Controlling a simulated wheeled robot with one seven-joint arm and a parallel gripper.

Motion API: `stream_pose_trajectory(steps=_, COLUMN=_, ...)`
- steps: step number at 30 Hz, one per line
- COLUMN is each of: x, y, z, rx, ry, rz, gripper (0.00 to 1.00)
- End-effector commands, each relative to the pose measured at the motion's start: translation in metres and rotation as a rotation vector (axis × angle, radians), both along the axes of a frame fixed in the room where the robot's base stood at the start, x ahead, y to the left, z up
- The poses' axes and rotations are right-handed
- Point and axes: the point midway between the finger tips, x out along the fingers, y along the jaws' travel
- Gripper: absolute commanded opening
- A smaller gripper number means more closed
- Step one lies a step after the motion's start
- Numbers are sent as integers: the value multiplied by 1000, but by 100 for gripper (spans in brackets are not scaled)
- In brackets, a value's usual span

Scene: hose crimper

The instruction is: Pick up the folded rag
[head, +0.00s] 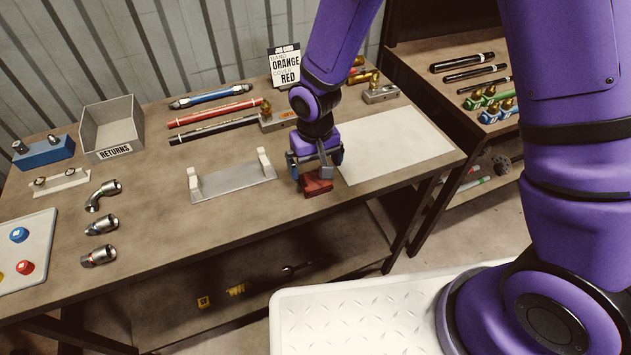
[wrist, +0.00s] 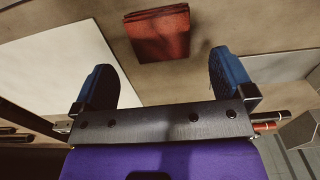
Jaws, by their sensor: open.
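The folded rag (head: 317,184) is a small reddish-brown square on the workbench, near its front edge, between the metal cradle and the pale mat. In the wrist view the rag (wrist: 158,33) lies flat at the top of the picture, beyond the fingertips and centred between them. My gripper (head: 314,170) is just above and behind the rag in the head view and hides part of it. In the wrist view its two blue-padded fingers (wrist: 160,80) are wide apart with nothing between them. The rag looks untouched; the exact height above it is hard to tell.
A metal cradle with two upright posts (head: 232,181) stands left of the rag. A pale mat (head: 395,150) lies right. Several hoses (head: 212,112) and a job sign (head: 287,66) are behind. A grey RETURNS bin (head: 112,125) and metal fittings (head: 100,225) are further left.

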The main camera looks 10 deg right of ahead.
Motion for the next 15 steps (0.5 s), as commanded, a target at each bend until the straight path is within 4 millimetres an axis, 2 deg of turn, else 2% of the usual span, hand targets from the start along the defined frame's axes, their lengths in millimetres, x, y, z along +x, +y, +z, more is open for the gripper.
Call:
stream_pose_trajectory(steps=5, x=-1, y=0, z=-11, rx=0, ry=1, rz=-1, gripper=100)
stream_pose_trajectory(steps=15, x=-4, y=-1, z=-51, rx=0, ry=0, rz=0, gripper=100)
